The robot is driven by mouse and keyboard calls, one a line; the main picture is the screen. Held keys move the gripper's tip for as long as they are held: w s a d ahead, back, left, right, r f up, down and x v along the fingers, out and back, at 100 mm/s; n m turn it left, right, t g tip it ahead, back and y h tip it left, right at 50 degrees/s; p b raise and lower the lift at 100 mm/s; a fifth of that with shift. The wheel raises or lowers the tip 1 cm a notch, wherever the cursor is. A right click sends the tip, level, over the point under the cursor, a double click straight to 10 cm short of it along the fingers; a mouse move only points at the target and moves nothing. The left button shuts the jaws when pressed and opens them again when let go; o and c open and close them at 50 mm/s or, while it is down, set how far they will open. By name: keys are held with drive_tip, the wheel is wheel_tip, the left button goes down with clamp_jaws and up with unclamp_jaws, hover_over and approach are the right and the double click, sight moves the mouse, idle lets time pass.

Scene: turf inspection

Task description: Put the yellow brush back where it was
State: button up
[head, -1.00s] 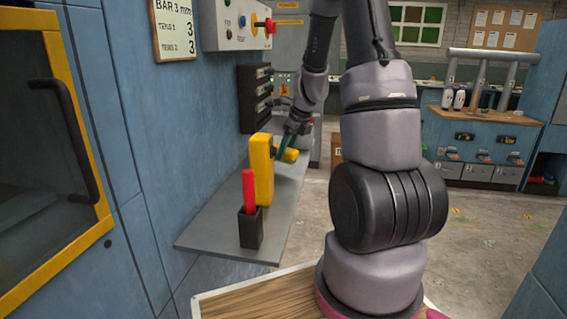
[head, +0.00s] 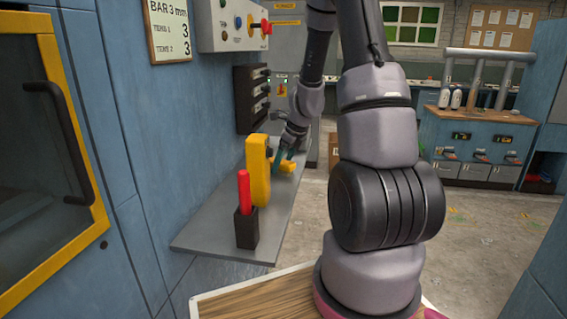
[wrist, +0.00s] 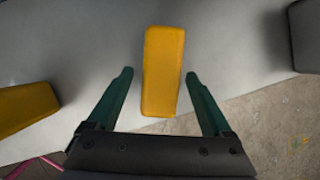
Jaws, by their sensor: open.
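A small yellow block (head: 287,167), which I take for the yellow brush, is by my gripper over the far part of the grey wall shelf (head: 200,238). In the wrist view the yellow block (wrist: 162,70) lies between the two teal fingers, with a gap on each side. No bristles show. My gripper (head: 283,158) is open around it; the wrist view also shows my gripper (wrist: 160,85). A taller yellow piece (head: 259,172) stands upright nearer on the shelf. A yellow piece (wrist: 22,108) also shows at the left of the wrist view.
A black holder (head: 246,230) with a red-handled item (head: 243,188) stands at the shelf's near end. A control box (head: 235,22) and dark wall units (head: 250,98) are above the shelf. A dark grey object (wrist: 306,35) is at the wrist view's right. Open floor lies right of the shelf.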

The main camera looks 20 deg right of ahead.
drive_tip(key=shift+r, duration=0.1)
drive_tip(key=v, duration=1.2)
drive_tip(key=s+a+r+n+t, duration=0.1)
drive_tip(key=s+a+r+n, duration=0.5)
drive_tip(key=s+r+n, duration=0.2)
drive_tip(key=s+a+r+n+t, duration=0.2)
drive_tip(key=s+a+r+n, duration=0.3)
drive_tip(key=s+r+n, duration=0.4)
drive_tip(key=s+n, duration=0.4)
drive_tip(key=n, duration=0.4)
drive_tip(key=shift+s+a+t, duration=0.15)
drive_tip(key=shift+a+t, duration=0.15)
drive_tip(key=shift+a, duration=0.1)
drive_tip(key=shift+w+d, duration=0.15)
drive_tip(key=shift+w, duration=0.3)
drive_tip(key=shift+c, duration=0.2)
